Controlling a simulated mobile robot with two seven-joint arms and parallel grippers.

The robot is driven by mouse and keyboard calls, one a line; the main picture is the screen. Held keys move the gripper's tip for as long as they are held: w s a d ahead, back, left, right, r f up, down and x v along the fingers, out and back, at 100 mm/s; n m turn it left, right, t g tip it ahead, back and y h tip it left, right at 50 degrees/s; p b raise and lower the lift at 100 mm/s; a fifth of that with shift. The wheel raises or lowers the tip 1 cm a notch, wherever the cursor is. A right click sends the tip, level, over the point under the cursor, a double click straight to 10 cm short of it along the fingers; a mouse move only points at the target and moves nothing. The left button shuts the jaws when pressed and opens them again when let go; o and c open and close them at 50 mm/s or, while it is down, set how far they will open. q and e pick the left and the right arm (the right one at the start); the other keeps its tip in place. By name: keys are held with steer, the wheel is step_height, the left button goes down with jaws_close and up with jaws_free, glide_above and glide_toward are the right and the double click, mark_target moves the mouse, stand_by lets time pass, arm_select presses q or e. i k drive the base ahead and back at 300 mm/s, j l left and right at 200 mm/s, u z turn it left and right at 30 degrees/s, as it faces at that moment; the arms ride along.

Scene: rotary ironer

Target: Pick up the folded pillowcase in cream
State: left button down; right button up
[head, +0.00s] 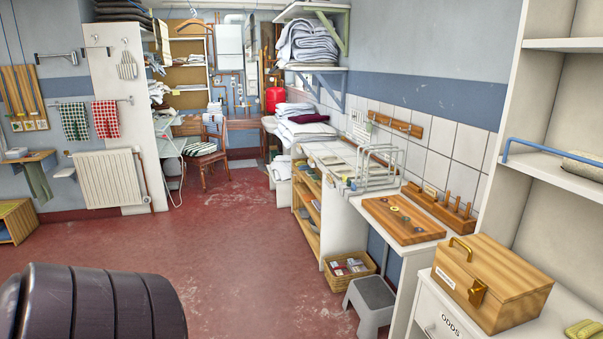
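Pale, cream-looking folded cloths (326,154) lie flat on the white counter along the right wall, at mid-distance. They are small in the head view, and I cannot tell whether one of them is the cream folded pillowcase. A taller stack of white folded linen (305,131) with a dark red folded cloth (307,119) on it sits farther back. Neither of my grippers is in view.
A white wire rack (378,166), a wooden board (403,219) and a wooden box (490,283) occupy the nearer worktops. A grey step stool (371,302) and a wicker basket (348,270) stand on the floor. The red floor (235,240) is open in the middle.

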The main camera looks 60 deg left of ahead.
mark_target(333, 160)
steer(key=u, duration=1.7)
